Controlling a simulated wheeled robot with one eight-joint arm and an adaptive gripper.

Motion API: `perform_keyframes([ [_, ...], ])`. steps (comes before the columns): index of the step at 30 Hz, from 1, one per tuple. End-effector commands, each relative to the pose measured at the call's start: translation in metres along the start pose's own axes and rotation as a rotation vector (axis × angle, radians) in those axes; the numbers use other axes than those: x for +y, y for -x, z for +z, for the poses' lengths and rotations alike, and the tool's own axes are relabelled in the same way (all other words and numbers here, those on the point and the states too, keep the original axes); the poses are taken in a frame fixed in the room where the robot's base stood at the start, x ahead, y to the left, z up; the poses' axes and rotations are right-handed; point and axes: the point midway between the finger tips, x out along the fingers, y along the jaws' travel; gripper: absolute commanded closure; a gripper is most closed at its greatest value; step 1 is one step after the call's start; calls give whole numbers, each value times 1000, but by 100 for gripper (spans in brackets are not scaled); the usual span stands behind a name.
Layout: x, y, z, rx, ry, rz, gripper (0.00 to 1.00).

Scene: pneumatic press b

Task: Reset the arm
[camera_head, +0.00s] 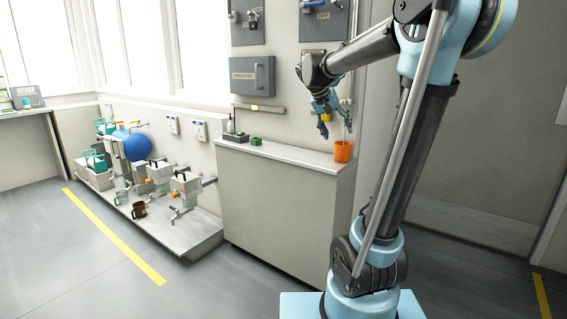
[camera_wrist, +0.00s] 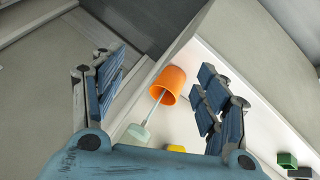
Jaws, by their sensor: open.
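My gripper (camera_head: 324,113) is at the end of my raised arm, above the right part of the counter top (camera_head: 290,152). In the wrist view, its two blue padded fingers (camera_wrist: 158,100) are spread apart, with nothing held between them. An orange cup (camera_head: 343,152) stands on the counter below and to the right of the gripper. In the wrist view the orange cup (camera_wrist: 168,82) shows beyond the fingers, with a thin pale rod (camera_wrist: 152,112) reaching from it to a light green end. A small yellow thing shows at the wrist view's lower edge, partly hidden.
A green block (camera_head: 256,141) and a dark tray (camera_head: 236,137) sit on the counter's left part. Grey panels and a wall box (camera_head: 253,76) are behind the counter. A low platform (camera_head: 185,238) with valves, mugs and a blue tank (camera_head: 137,147) stands left. The floor in front is clear.

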Motion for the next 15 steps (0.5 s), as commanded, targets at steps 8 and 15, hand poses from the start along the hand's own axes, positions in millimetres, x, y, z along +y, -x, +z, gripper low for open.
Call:
perform_keyframes([
  [8,26,-24,98,-73,66,-100,33],
  [15,33,-47,181,-116,121,-197,33],
])
